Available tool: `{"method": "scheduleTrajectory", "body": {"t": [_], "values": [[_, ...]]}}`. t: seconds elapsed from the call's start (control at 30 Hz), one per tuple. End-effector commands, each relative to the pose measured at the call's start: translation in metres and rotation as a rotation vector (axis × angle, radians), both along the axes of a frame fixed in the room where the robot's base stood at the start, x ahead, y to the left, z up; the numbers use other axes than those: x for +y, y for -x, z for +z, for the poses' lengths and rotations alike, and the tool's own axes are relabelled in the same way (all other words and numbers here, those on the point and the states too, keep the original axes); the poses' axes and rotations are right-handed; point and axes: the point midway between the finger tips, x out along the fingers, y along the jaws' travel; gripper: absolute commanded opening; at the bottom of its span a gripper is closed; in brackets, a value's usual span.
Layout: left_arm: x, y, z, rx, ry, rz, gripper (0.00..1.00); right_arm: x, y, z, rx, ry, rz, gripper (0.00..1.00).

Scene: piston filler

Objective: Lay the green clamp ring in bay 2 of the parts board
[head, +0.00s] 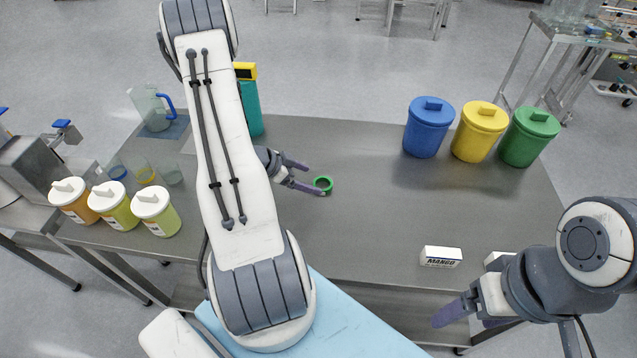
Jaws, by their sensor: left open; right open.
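The green clamp ring (323,184) lies on the steel table (370,220), near the middle. My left gripper (313,180) is open right beside the ring, its fingers pointing right. The lower fingertip is close to the ring's near edge; I cannot tell whether it touches. My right gripper (462,321) is open and empty at the front right, near the table's front edge and away from the ring. I cannot make out a parts board with numbered bays; my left arm hides much of the table's left part.
Blue (428,127), yellow (479,132) and green (529,136) lidded bins stand at the back right. A white MANGO box (441,257) lies at the front right. Several lidded jars (155,211) and a clear jug (150,108) stand left. The centre right is clear.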

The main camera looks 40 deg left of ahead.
Motion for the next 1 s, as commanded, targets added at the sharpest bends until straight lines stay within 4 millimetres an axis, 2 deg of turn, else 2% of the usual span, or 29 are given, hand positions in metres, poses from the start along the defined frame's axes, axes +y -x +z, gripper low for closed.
{"method": "scheduleTrajectory", "body": {"t": [0.3,0.57,0.6,0.77,0.8,0.83,0.87,1.0], "values": [[-0.013,-0.025,-0.033,0.002,0.001,-0.004,1.0,0.0,0.0,0.009,0.0,0.0,0.0,0.81],[-0.014,-0.028,-0.036,0.001,-0.001,-0.004,1.0,0.0,0.0,0.009,0.0,0.0,0.0,0.81],[-0.014,-0.028,-0.036,0.001,0.0,-0.003,0.96,0.0,0.0,0.009,0.0,0.0,0.0,0.81],[-0.014,-0.027,-0.036,0.001,0.0,-0.003,0.35,0.0,0.0,0.009,0.0,0.0,0.0,0.81],[-0.014,-0.027,-0.036,0.001,0.0,-0.003,0.2,0.0,0.0,0.009,0.0,0.0,0.0,0.81],[-0.014,-0.027,-0.036,0.001,0.0,-0.003,0.15,0.0,0.0,0.009,0.0,0.0,0.0,0.81],[-0.014,-0.027,-0.036,0.001,-0.001,-0.002,0.06,0.0,0.0,0.009,0.0,0.0,0.0,0.81],[-0.014,-0.027,-0.036,0.001,-0.001,-0.002,0.06,0.0,0.0,0.009,0.0,0.0,0.0,0.81]]}}
